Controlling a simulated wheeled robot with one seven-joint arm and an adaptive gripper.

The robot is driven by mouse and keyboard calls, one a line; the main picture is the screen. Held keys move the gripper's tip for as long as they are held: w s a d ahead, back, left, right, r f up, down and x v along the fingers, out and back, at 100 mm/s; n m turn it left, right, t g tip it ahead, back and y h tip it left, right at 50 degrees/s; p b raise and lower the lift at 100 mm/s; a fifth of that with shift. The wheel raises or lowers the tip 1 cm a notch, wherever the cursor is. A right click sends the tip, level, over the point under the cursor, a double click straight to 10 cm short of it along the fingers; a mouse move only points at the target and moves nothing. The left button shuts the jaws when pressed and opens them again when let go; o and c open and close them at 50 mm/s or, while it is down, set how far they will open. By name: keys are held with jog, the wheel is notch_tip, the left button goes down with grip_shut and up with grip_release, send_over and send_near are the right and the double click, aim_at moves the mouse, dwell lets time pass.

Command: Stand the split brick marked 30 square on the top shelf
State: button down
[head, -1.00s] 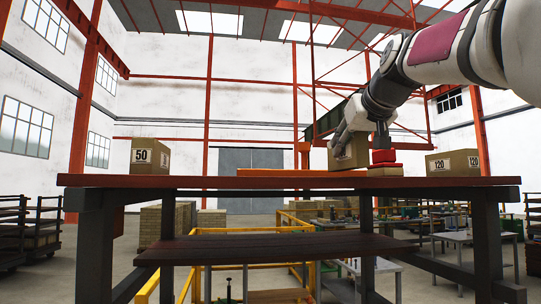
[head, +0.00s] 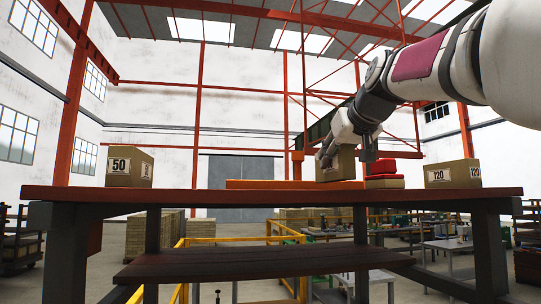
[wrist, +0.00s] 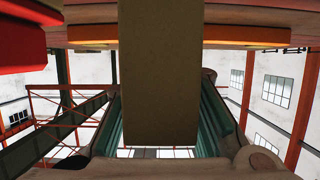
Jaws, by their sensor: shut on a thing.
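The tan brick (head: 340,165) is in my gripper (head: 328,158), over the right-middle of the top shelf (head: 130,196). It looks upright, and no number shows on its visible faces. Its lower edge meets the top of an orange bar in the head view; I cannot tell whether it touches the bar or is behind it. In the wrist view the brick (wrist: 160,80) fills the middle, with a finger on each side of my gripper (wrist: 160,125), shut on it.
A box marked 50 (head: 128,166) stands at the left end and a box marked 120 (head: 452,174) at the right. The orange bar (head: 260,184) lies along the shelf. Red blocks (head: 390,167) on a tan slab (head: 384,183) are close to the brick's right. A lower shelf (head: 240,264) is bare.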

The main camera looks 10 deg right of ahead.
jog(key=shift+w+a, duration=0.2)
jog(key=shift+a, duration=0.8)
jog(key=shift+s+a+f+b, duration=0.1)
jog(key=shift+a+b, duration=0.9)
jog(key=shift+a, duration=1.45)
jog(key=shift+a+f+b, duration=0.1)
jog(key=shift+a+b, duration=0.9)
jog(key=shift+a, duration=1.45)
jog(key=shift+f, duration=0.7)
jog(key=c, duration=1.2)
grip_release()
jog(key=shift+c, duration=0.2)
jog(key=shift+f, duration=0.1)
